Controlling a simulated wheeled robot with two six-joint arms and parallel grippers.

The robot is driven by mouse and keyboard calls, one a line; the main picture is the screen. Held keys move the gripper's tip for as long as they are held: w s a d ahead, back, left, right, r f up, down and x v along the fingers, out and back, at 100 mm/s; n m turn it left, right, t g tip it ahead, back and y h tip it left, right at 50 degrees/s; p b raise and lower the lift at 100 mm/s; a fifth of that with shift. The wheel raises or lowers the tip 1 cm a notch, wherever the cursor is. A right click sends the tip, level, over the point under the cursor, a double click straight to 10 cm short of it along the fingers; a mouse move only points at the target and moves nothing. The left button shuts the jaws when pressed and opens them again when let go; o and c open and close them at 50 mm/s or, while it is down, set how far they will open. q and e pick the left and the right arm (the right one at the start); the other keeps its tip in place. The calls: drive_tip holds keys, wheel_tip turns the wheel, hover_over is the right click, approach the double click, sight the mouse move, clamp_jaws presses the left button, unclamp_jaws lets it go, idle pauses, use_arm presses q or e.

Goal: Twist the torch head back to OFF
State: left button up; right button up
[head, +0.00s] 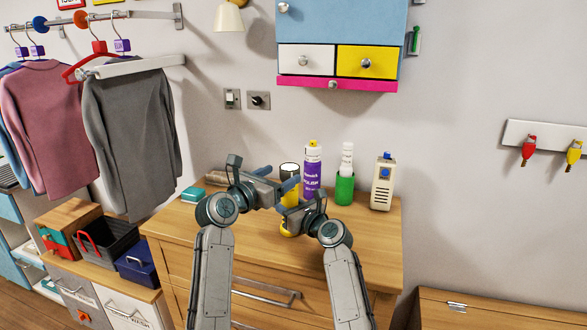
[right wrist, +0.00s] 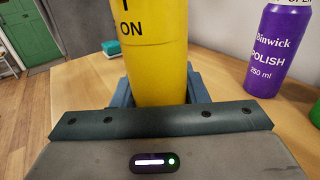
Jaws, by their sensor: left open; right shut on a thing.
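The torch is a yellow cylinder standing upright on the wooden dresser, partly hidden by my grippers in the head view (head: 291,198). Its round top with a dark rim (head: 289,169) shows above the left gripper's finger. In the right wrist view the torch (right wrist: 155,65) carries the word ON in black beside a short mark, with a seam line below. My right gripper (head: 287,212) is shut on the torch body, low down. My left gripper (head: 278,179) is open at the torch's upper part; I cannot tell whether it touches.
A purple polish bottle (head: 312,170) stands close behind the torch. A green cup (head: 344,189) with a white item and a beige device (head: 382,184) stand to the right. A teal box (head: 193,194) lies left on the dresser top (head: 370,232). The dresser's front right is clear.

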sight(296, 171)
use_arm(q)
drive_tip(key=x, duration=0.6)
drive_tip(key=shift+w+d, duration=0.2)
drive_tip(key=c, duration=1)
drive_tip(key=shift+f+m+g+h, duration=0.1)
drive_tip(key=shift+m+g+h, duration=0.3)
drive_tip(key=shift+h, duration=0.1)
drive_tip(key=m+g+h, duration=0.1)
drive_tip(key=g, duration=0.1)
drive_tip(key=m+g+h, duration=0.3)
drive_tip(key=shift+s+d+m+g, duration=0.2)
drive_tip(key=shift+s+m+g, duration=0.1)
drive_tip(key=shift+g, duration=0.1)
drive_tip(key=shift+s+d+m+g+h, duration=0.1)
drive_tip(key=shift+m+g+h, duration=0.25)
drive_tip(key=shift+m+g, duration=0.7)
drive_tip(key=shift+s+a+m+g+h, duration=0.1)
drive_tip(key=shift+m+g+h, duration=0.4)
drive_tip(key=shift+g, duration=0.9)
drive_tip(key=shift+s+d+m+g+h, duration=0.1)
drive_tip(key=shift+m+g+h, duration=0.15)
drive_tip(key=shift+m+g, duration=0.85)
drive_tip(key=shift+s+g, duration=0.1)
drive_tip(key=shift+g, duration=0.45)
